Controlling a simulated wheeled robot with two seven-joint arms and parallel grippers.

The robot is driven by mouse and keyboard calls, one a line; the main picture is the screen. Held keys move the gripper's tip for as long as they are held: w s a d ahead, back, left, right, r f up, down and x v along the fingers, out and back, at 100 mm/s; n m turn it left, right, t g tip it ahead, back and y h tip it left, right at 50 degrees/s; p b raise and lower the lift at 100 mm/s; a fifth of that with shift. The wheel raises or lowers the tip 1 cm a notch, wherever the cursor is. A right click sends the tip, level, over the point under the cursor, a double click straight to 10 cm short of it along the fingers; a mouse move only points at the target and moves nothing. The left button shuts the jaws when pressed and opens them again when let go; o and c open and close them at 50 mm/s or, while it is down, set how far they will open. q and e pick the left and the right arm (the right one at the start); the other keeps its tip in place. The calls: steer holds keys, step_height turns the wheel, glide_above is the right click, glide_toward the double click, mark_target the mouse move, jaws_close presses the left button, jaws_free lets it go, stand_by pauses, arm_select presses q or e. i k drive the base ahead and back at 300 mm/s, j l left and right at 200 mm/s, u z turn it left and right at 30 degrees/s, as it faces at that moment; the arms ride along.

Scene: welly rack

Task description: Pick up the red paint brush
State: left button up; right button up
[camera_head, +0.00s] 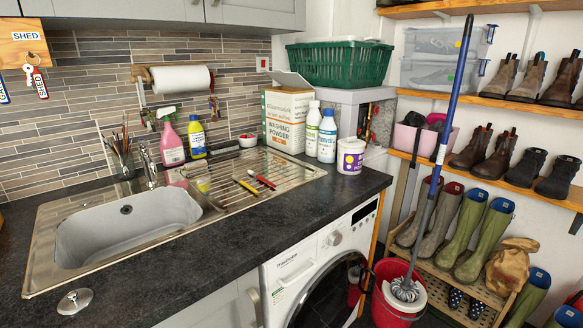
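The red paint brush (263,181) lies on the ribbed metal draining board (222,208), right of the sink bowl. A second brush with a yellow and dark handle (246,187) lies beside it on the left, at a similar slant. The two look close but apart. Neither of my grippers shows in the head view.
The sink bowl (125,228) is on the left. A washing powder box (287,119), white bottles (327,137) and a purple-labelled tub (350,156) stand behind the brushes. Pink (171,142) and yellow (196,138) bottles stand behind the sink. The dark front worktop (190,270) is mostly clear.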

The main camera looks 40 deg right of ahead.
mark_target(250, 172)
steer(key=i+l+z, duration=0.5)
steer(key=z, duration=0.2)
steer(key=i+l+z, duration=0.1)
steer(key=i+z, duration=0.25)
steer(key=k+u, duration=0.1)
steer(key=u, duration=2.4)
steer(key=z, duration=2.5)
